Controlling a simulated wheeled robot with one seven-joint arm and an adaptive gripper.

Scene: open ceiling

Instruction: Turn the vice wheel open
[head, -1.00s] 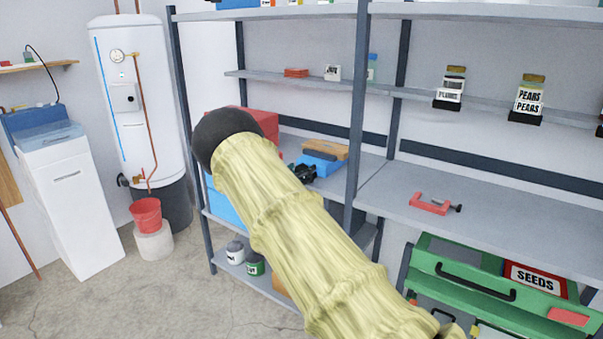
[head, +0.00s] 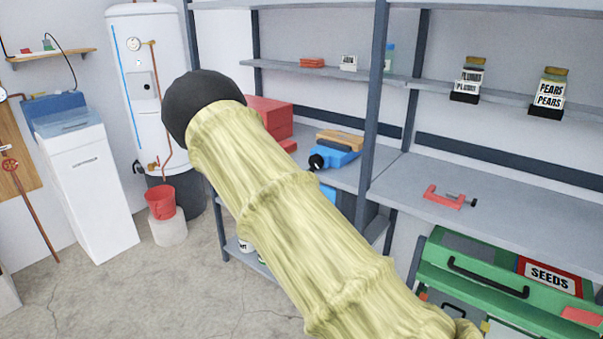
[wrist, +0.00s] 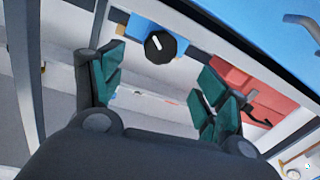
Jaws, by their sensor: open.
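The blue vice (head: 340,156) sits on the middle shelf, with a tan block along its top. Its round black wheel (head: 316,162) faces the front left, just beyond my arm's edge. In the wrist view the wheel (wrist: 159,46) shows a pale mark, with the vice's blue body (wrist: 142,28) behind it. My gripper (wrist: 160,68) is open, its teal-padded fingers spread wide and nothing between them. The wheel appears beyond the fingertips, roughly between them in the picture; I see no contact. My arm hides the gripper in the head view.
A red box (head: 268,118) stands left of the vice, and a dark shelf post (head: 374,110) rises to its right. A red clamp (head: 445,197) lies on the right shelf. A large blue surface (wrist: 262,32) fills the wrist view's upper right. The floor at left is open.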

